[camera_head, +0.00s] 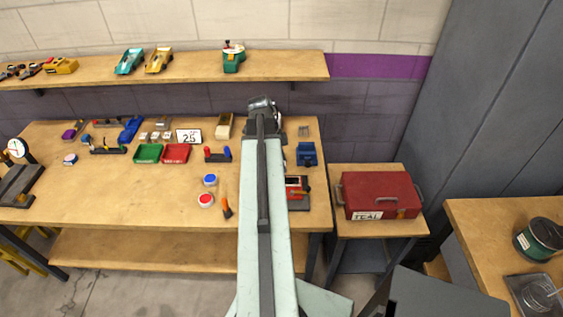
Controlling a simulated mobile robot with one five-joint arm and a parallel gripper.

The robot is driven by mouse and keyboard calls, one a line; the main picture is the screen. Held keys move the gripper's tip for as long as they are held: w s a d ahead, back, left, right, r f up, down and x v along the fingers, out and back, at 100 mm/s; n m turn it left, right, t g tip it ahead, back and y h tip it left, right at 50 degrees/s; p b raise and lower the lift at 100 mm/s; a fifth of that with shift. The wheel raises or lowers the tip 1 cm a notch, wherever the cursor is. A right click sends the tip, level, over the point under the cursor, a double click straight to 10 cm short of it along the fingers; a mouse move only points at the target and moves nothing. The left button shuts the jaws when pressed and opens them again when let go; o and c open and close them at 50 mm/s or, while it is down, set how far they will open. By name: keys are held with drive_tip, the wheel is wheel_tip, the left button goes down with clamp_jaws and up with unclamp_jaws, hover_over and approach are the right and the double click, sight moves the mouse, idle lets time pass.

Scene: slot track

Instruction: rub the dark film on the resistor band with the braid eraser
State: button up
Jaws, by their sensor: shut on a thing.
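My gripper (262,104) is at the far end of my raised pale green arm, above the back edge of the long wooden bench. It is seen from behind and small. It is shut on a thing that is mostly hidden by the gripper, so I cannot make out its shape. I cannot pick out the braid eraser elsewhere. A red device on a dark base (298,205) stands on the bench just right of my arm, partly hidden by it. I cannot tell whether it carries the resistor band, and no dark film can be made out.
The bench (110,190) holds green (148,153) and red (176,153) trays, two round tins, an orange-handled tool (226,203) and a blue block-like tool (306,154). A red toolbox (380,195) stands on a side table. The bench's left front is clear.

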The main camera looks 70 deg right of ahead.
wheel_tip(320, 180, up, 3)
drive_tip(key=p, duration=0.3)
drive_tip(key=shift+r, duration=0.15)
